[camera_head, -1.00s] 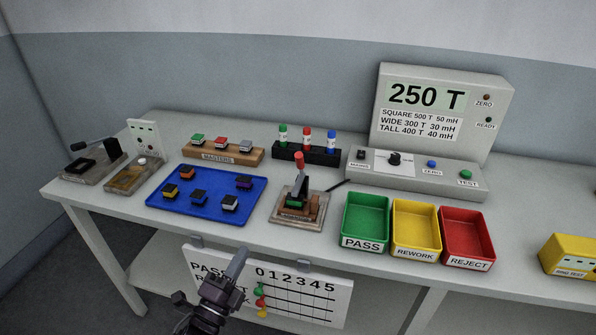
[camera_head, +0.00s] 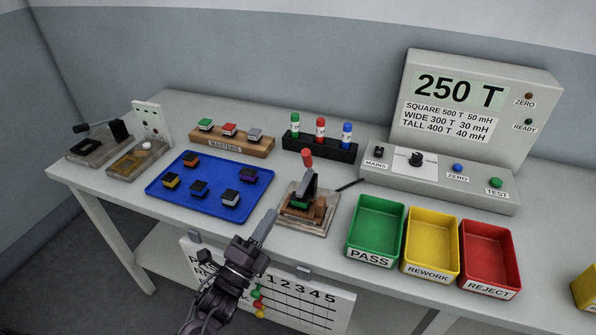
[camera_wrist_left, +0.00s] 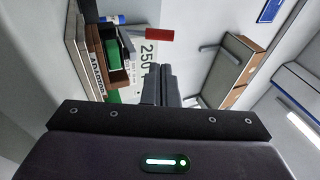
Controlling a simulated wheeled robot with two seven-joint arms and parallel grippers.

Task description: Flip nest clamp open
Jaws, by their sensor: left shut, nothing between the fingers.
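The nest (camera_head: 305,210) is a small fixture on a wooden base near the table's front edge, left of the green bin. Its clamp is a dark upright lever with a red handle tip (camera_head: 307,157), standing over a green part (camera_head: 299,203). My left gripper (camera_head: 267,222) is shut and empty, just left of and in front of the nest, apart from it. In the left wrist view the shut fingers (camera_wrist_left: 161,85) point toward the red handle (camera_wrist_left: 160,35), with the green part (camera_wrist_left: 112,53) to the left. My right gripper is not in view.
A blue tray (camera_head: 177,194) with several connectors lies left of the nest. Green (camera_head: 372,248), yellow (camera_head: 428,263) and red bins (camera_head: 487,278) stand to the right. The meter console (camera_head: 440,181) and the marker rack (camera_head: 319,149) are behind. A chart board (camera_head: 318,305) hangs at the front edge.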

